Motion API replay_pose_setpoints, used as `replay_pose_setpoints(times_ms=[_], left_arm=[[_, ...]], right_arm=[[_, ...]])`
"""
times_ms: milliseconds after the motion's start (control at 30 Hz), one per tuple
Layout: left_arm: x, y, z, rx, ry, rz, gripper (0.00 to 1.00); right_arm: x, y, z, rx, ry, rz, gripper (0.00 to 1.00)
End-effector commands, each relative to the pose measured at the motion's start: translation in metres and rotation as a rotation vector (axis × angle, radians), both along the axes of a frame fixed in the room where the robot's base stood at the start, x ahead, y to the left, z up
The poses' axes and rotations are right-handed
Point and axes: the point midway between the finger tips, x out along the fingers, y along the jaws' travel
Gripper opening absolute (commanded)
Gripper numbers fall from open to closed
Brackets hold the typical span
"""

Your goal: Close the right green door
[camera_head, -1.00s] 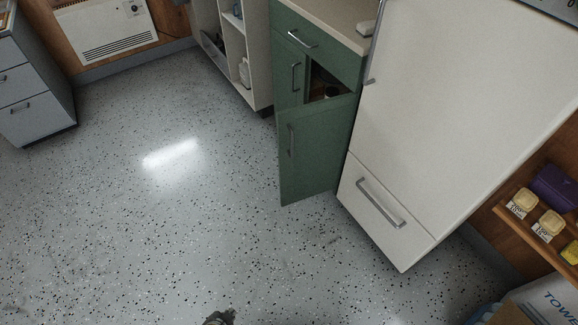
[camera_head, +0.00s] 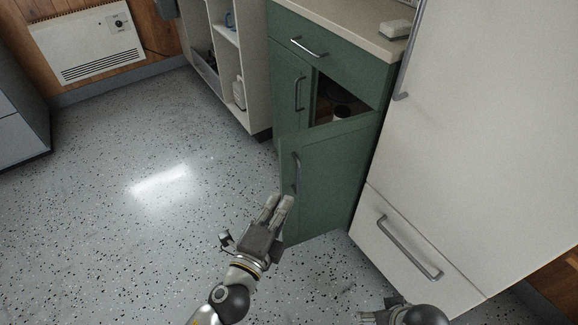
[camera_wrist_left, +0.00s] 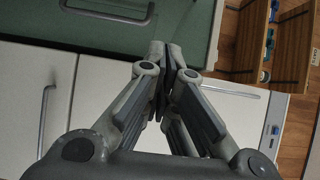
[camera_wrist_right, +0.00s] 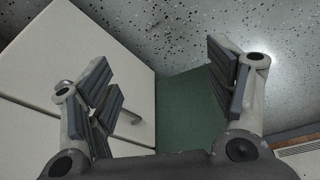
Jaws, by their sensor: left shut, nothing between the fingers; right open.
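The right green door (camera_head: 332,180) of the green cabinet stands open, swung out into the room, with its vertical handle (camera_head: 296,172) near its free edge. My left gripper (camera_head: 281,200) is shut and empty, its fingertips just in front of the door's lower free edge in the head view; I cannot tell if they touch. In the left wrist view the shut fingertips (camera_wrist_left: 166,46) are below the green panel (camera_wrist_left: 130,30) and its handle. My right gripper (camera_head: 372,316) is at the bottom edge of the head view. In the right wrist view its fingers (camera_wrist_right: 160,85) are wide apart and empty.
The left green door (camera_head: 290,88) is shut beside the opening, which shows a dark inside with a small item. A tall white fridge (camera_head: 480,130) stands close on the right. White open shelving (camera_head: 246,60) is on the left. The speckled floor (camera_head: 120,240) is clear.

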Motion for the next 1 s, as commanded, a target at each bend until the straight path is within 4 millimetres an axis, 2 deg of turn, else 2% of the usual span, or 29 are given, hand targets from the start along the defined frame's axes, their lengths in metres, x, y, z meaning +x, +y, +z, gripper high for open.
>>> replay_pose_setpoints(times_ms=[267, 433, 700, 833, 1000], left_arm=[[0.026, -0.01, 0.005, 0.003, -0.01, -0.001, 0.0], [0.053, -0.019, 0.005, 0.002, -0.01, -0.001, 0.0], [0.096, -0.035, 0.003, 0.001, -0.008, 0.0, 0.0], [0.114, -0.024, 0.003, 0.004, -0.008, 0.0, 0.0], [0.127, -0.018, 0.002, 0.002, -0.006, 0.0, 0.0]], right_arm=[[0.001, 0.0, -0.011, -0.001, 0.008, 0.001, 0.77], [0.002, 0.001, -0.019, 0.0, 0.011, 0.001, 0.77], [0.003, 0.001, -0.02, 0.0, 0.008, 0.001, 0.77], [0.003, 0.001, -0.02, 0.0, 0.008, 0.001, 0.77], [0.003, 0.001, -0.02, -0.001, 0.008, 0.001, 0.77]])
